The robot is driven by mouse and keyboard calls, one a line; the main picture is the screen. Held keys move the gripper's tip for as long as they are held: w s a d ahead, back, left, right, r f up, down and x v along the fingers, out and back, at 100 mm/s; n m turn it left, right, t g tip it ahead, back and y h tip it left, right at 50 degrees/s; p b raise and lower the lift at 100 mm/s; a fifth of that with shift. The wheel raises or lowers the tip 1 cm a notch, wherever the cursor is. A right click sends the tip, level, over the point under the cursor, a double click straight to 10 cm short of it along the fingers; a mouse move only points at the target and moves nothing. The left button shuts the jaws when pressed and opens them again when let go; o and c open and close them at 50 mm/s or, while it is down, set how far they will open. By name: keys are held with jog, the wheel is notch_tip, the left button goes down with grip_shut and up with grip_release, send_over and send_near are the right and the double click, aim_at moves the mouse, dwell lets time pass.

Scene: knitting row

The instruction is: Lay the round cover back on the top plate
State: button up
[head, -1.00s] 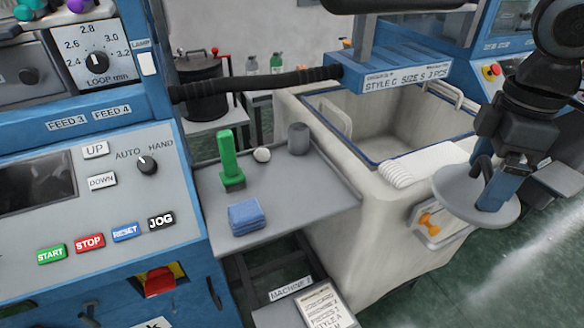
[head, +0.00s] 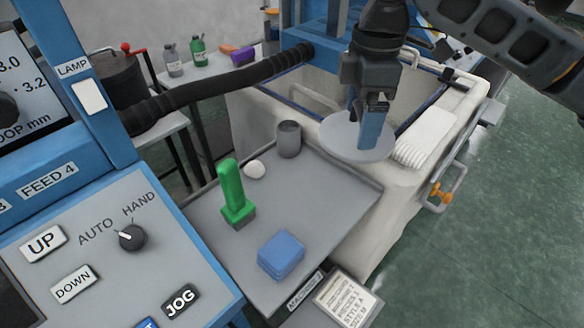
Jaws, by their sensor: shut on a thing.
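The round cover (head: 338,141) is a flat, light grey disc in the head view. My gripper (head: 370,138) is above it with its blue fingers shut on it, near the right part of the disc. The fingers hide the grip itself. The cover is held roughly level, in front of the white bin's near rim and just right of the grey side tray in the picture. I cannot make out the top plate in this view.
The grey tray (head: 330,205) holds a green-handled tool (head: 234,190), a white ball (head: 254,169), a grey cup (head: 289,139) and folded blue cloths (head: 281,254). A black hose (head: 215,88) crosses behind. The white bin (head: 375,215) stands at right, with open floor beyond.

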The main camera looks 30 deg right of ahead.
jog(key=a+f, duration=0.2)
jog(key=a, duration=0.1)
jog(key=w+a+f+p, duration=0.1)
jog(key=a, duration=0.2)
jog(key=w+a+f, duration=0.1)
jog(key=a+f, duration=0.1)
jog(key=a, duration=0.1)
jog(key=shift+f, duration=0.3)
jog(key=shift+a+f+p, duration=0.1)
jog(key=shift+f+p, duration=0.45)
jog(key=shift+f, duration=1.5)
jog(key=shift+f, duration=0.15)
jog(key=o, duration=1)
jog(key=shift+c, duration=0.2)
